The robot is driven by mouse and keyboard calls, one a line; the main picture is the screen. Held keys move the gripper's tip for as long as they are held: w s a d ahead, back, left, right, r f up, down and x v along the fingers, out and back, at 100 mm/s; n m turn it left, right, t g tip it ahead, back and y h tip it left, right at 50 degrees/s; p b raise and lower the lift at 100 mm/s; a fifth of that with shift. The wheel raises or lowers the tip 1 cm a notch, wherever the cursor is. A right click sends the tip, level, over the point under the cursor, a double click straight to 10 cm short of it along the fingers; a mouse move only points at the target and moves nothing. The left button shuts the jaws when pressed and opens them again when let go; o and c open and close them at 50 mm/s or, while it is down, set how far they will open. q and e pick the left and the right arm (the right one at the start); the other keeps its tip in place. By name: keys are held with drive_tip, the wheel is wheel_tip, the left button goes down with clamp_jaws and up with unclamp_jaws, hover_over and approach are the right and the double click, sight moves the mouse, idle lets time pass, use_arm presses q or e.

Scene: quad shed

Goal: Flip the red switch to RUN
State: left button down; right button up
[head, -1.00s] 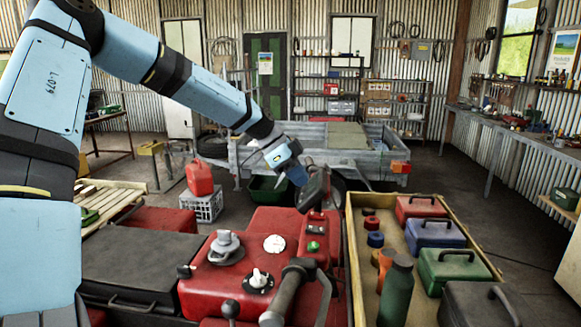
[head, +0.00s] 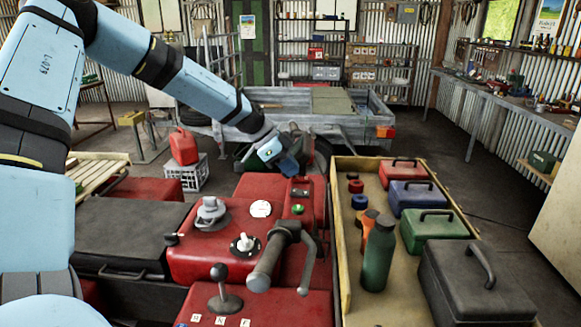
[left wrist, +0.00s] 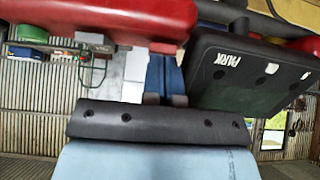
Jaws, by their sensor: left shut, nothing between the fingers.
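The red switch (head: 300,192) looks like a small red piece on the narrow red pod behind the handlebar, above a green button (head: 297,209). Its exact position is too small to read. My left gripper (head: 288,168) is just behind that pod and beside a dark display housing (head: 307,148), apart from the switch. It is shut and empty. In the left wrist view, its fingers (left wrist: 165,100) point towards a gap between a red body (left wrist: 120,18) and a dark housing marked PARK (left wrist: 240,75). My right gripper is not in view.
The black handlebar grip (head: 270,262) and its lever (head: 310,262) stand in front of the pod. A lever with a round knob (head: 219,272) is nearer. On the right, a wooden tray (head: 338,250) holds toolboxes and a green bottle (head: 377,258). A trailer (head: 345,120) stands behind.

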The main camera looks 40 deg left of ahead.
use_arm(q)
drive_tip(key=shift+s+a+f+b, duration=0.1)
drive_tip(key=shift+f+b, duration=0.3)
drive_tip(key=shift+f, duration=0.15)
drive_tip(key=shift+r+t+h, duration=0.2)
drive_tip(key=shift+t+h, duration=0.2)
drive_tip(key=shift+s+a, duration=0.1)
drive_tip(key=shift+r+p, duration=0.7)
drive_tip(key=shift+r, duration=0.1)
